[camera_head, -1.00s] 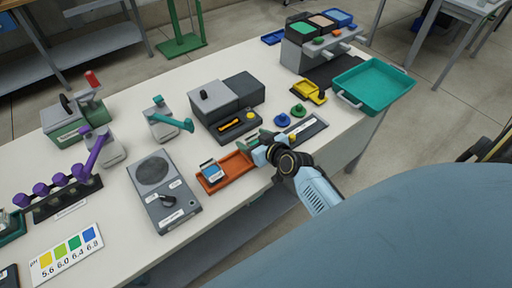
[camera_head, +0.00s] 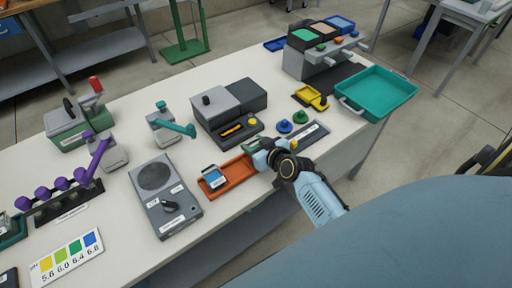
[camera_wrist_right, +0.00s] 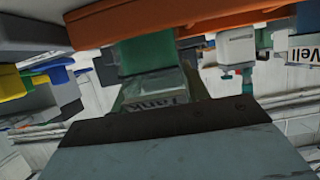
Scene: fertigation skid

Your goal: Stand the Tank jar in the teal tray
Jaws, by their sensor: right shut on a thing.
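The Tank jar (camera_wrist_right: 150,84) is in the right wrist view, a green and grey body with a label reading "Tank" that appears upside down. My right gripper (camera_head: 262,155) is shut on it at the right end of the orange tray (camera_head: 238,181); the gripper mostly hides the jar in the head view. I cannot tell whether the jar touches the orange tray. The teal tray (camera_head: 346,101) is at the table's far right corner, apart from the gripper, and looks empty. My left gripper is out of view.
The Well jar (camera_head: 213,177) stands in the orange tray's left end. Blue (camera_head: 284,127) and green (camera_head: 300,117) knobs and a yellow tray (camera_head: 309,97) lie between my gripper and the teal tray. A grey dispenser (camera_head: 318,58) stands behind.

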